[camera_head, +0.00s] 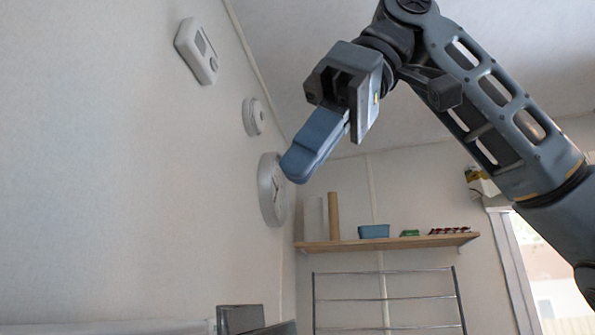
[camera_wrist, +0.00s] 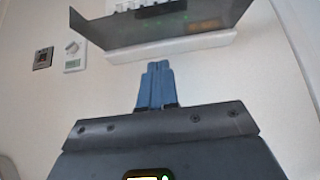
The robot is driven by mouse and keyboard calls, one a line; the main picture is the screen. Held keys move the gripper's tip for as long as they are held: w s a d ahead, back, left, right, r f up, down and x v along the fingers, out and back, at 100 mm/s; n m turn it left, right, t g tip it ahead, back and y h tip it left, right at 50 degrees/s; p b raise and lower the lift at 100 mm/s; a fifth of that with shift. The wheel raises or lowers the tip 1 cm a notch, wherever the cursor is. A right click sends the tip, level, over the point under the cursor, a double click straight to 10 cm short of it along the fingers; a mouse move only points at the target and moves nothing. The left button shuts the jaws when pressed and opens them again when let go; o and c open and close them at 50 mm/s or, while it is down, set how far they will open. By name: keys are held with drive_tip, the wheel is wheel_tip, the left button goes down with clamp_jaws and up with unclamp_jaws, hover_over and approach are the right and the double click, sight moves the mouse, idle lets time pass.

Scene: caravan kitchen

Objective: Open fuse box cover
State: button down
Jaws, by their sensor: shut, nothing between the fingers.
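The fuse box (camera_wrist: 205,40) is at the top of the wrist view, cut off by the frame edge. It has a white body on the wall, with a row of pale switches at the very top. Its dark see-through cover (camera_wrist: 110,33) stands out from the white body at an angle, and a faint green glow shows through it. My gripper (camera_wrist: 157,68) is shut and empty, its blue fingers pointing up just below the cover's lower edge. I cannot tell whether they touch. In the head view my gripper (camera_head: 297,168) points down-left; the fuse box is not seen there.
In the head view, a white controller (camera_head: 196,52), a round white device (camera_head: 253,116) and a clock (camera_head: 271,190) are on the left wall. A wooden shelf (camera_head: 390,242) hangs behind, above a metal rack (camera_head: 385,298). A thermostat (camera_wrist: 75,57) and dark switch (camera_wrist: 43,58) show left in the wrist view.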

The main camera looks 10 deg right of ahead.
drive_tip(key=w+a+f+p, duration=0.1)
drive_tip(key=a+f, duration=0.2)
drive_tip(key=f, duration=0.7)
drive_tip(key=shift+w+a+p, duration=0.15)
drive_tip(key=shift+a+p, duration=0.15)
drive_tip(key=shift+p, duration=0.05)
drive_tip(key=shift+f, duration=0.1)
